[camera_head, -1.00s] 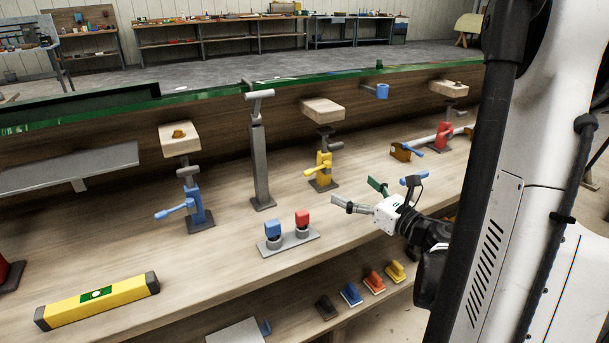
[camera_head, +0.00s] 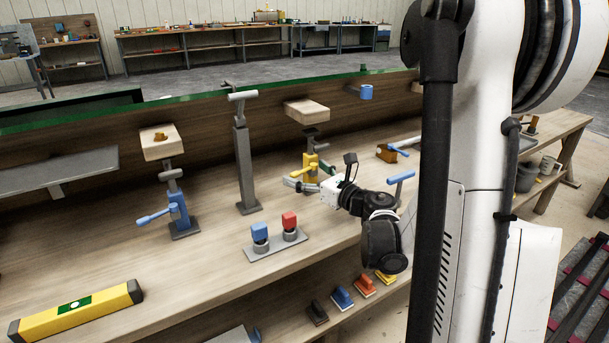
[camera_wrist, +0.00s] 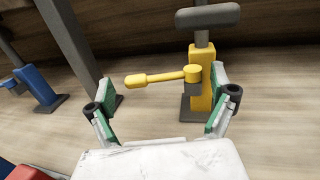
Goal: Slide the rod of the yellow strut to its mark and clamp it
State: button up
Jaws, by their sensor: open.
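The yellow strut (camera_head: 310,166) stands upright on a dark base plate on the bench, with a wooden block above its top. In the wrist view its yellow body (camera_wrist: 203,98) is at the upper right, with a grey rod and padded T-shaped head (camera_wrist: 207,17) above. Its yellow clamp lever (camera_wrist: 158,77) points left from the collar. My gripper (camera_head: 306,186) is in front of the strut's lower part. In the wrist view my gripper (camera_wrist: 160,100) is open and empty, the lever lying ahead between its fingers. I cannot tell whether the right finger touches the strut.
A grey post (camera_head: 245,170) and a blue strut (camera_head: 180,212) stand to the left. A small stand with blue and red knobs (camera_head: 275,240) is at the front. A yellow level (camera_head: 76,309) lies far left.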

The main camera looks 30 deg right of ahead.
jog(key=shift+w+a, duration=0.1)
jog(key=shift+w, duration=0.3)
